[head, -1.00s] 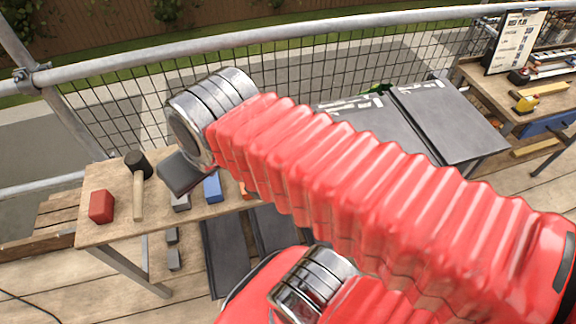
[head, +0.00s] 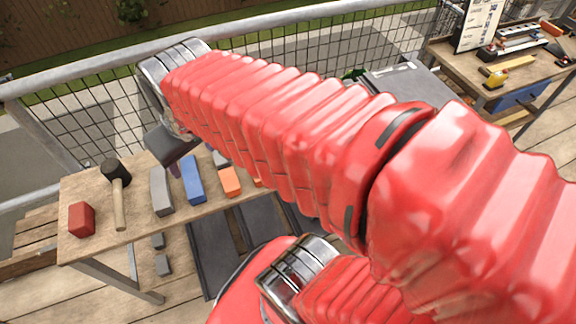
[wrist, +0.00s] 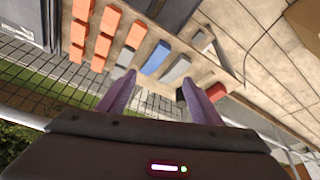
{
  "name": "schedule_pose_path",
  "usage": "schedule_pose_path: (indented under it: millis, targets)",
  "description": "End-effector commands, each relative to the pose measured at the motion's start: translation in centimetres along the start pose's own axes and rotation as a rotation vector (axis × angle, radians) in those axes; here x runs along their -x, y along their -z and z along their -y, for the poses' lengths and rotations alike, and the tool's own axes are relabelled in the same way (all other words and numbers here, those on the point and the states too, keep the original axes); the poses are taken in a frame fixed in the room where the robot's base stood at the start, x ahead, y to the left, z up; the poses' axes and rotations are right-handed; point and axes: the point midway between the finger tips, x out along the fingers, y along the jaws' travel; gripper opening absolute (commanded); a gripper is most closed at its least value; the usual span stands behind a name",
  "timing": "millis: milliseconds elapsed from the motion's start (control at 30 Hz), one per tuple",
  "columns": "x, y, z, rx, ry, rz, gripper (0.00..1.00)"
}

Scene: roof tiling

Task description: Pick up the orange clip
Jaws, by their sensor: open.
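Several orange clips lie in rows on the wooden table in the wrist view; the one nearest the blue block is an orange clip (wrist: 136,34). In the head view one orange clip (head: 229,181) shows beside the blue block, with another partly hidden behind my red arm. My gripper (wrist: 160,97) is open, its two purple fingers apart with nothing between them. In the head view my gripper (head: 174,165) is above the table's back edge, left of the orange clips and apart from them; its fingertips are mostly hidden.
A blue block (head: 193,179), a grey block (head: 161,191), a mallet (head: 118,192) and a red block (head: 81,219) lie on the table (head: 140,235). A mesh guardrail (head: 85,130) stands behind. A second workbench (head: 465,62) is at the right.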

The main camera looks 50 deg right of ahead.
Motion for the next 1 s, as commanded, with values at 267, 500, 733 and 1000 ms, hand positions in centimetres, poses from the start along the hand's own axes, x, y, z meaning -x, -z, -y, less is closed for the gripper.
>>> schedule_pose_path:
  millis: [267,500,733,1000]
  targets:
    - [-4.0,0.6,-7.1,-0.117,-0.052,0.123,0.59]
    - [-7.4,-0.6,-13.5,-0.219,-0.072,0.222,0.59]
    - [-10.7,-3.4,-19.7,-0.320,-0.070,0.311,0.59]
    - [-13.2,-6.8,-24.6,-0.404,-0.054,0.377,0.59]
